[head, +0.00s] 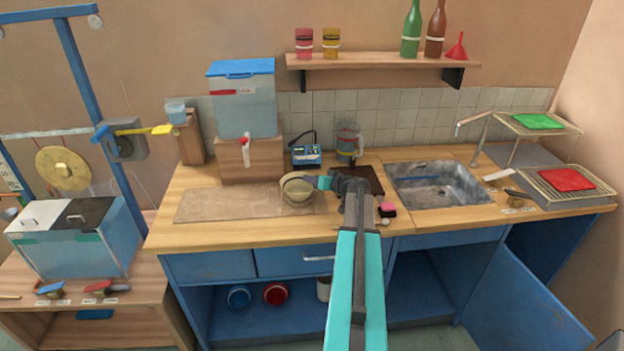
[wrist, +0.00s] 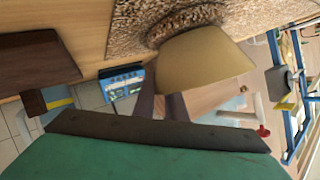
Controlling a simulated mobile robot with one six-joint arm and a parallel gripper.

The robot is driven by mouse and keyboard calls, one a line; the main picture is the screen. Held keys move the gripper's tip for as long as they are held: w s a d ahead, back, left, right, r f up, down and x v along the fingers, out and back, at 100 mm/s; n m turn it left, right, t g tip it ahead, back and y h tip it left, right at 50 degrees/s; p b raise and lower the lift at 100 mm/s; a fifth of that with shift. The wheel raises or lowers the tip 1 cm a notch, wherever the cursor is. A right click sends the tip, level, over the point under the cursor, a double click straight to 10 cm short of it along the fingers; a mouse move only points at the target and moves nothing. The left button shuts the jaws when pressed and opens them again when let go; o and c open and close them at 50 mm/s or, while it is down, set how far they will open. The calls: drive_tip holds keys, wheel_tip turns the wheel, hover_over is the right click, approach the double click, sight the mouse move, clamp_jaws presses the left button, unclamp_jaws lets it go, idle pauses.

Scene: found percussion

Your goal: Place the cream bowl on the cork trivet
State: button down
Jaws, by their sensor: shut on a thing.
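The cream bowl (head: 298,194) is at the right end of a speckled tan mat (head: 225,205) on the wooden counter. My gripper (head: 319,183) is at the bowl's right side, shut on its rim. In the wrist view the bowl (wrist: 200,65) is large, with the fingers (wrist: 160,103) at its edge. A round cork-textured piece, seemingly the cork trivet (wrist: 180,20), shows right by the bowl over the mat. The bowl partly hides it, and I cannot tell whether they touch.
A dark board (head: 370,178) and a blue device (head: 306,155) lie behind and right of the bowl. The water tank (head: 243,100) on its wooden block stands behind the mat. The sink (head: 435,186) is further right. The mat's left part is clear.

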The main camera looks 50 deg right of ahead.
drive_tip(key=shift+f, duration=0.1)
drive_tip(key=c, duration=1.8)
unclamp_jaws()
drive_tip(key=shift+o, duration=0.2)
drive_tip(key=shift+r, duration=0.2)
drive_tip(key=shift+s, duration=0.3)
drive_tip(key=b+v, duration=0.4)
drive_tip(key=v, duration=0.7)
drive_tip(key=shift+s+r, duration=0.15)
drive_tip(key=shift+s, duration=0.05)
